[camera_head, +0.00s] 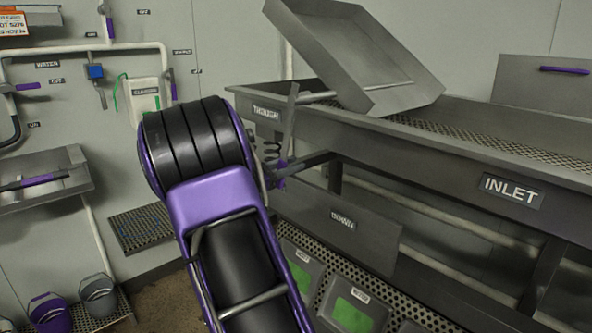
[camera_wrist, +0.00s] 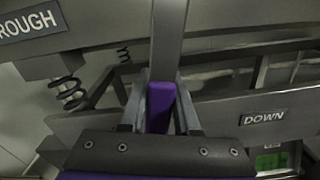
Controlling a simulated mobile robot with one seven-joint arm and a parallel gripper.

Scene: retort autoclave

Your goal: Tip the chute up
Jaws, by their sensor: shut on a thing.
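In the wrist view, my gripper (camera_wrist: 159,108) is shut on a purple handle (camera_wrist: 160,104). The handle is at the lower end of an upright grey lever bar (camera_wrist: 169,45). In the head view the lever (camera_head: 288,118) stands just right of my arm, beside a spring; my fingers are mostly hidden there. A grey open-sided tray (camera_head: 335,50) is tilted above the long trough at the top. I cannot tell whether it or the plate marked DOWN (camera_head: 335,222) is the chute. The DOWN plate slopes and also shows in the wrist view (camera_wrist: 235,122).
A long grey trough marked INLET (camera_head: 512,191) runs along the right. Green-panelled boxes (camera_head: 352,312) sit below. Buckets (camera_head: 98,295) and a left-hand basin (camera_head: 45,180) stand apart.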

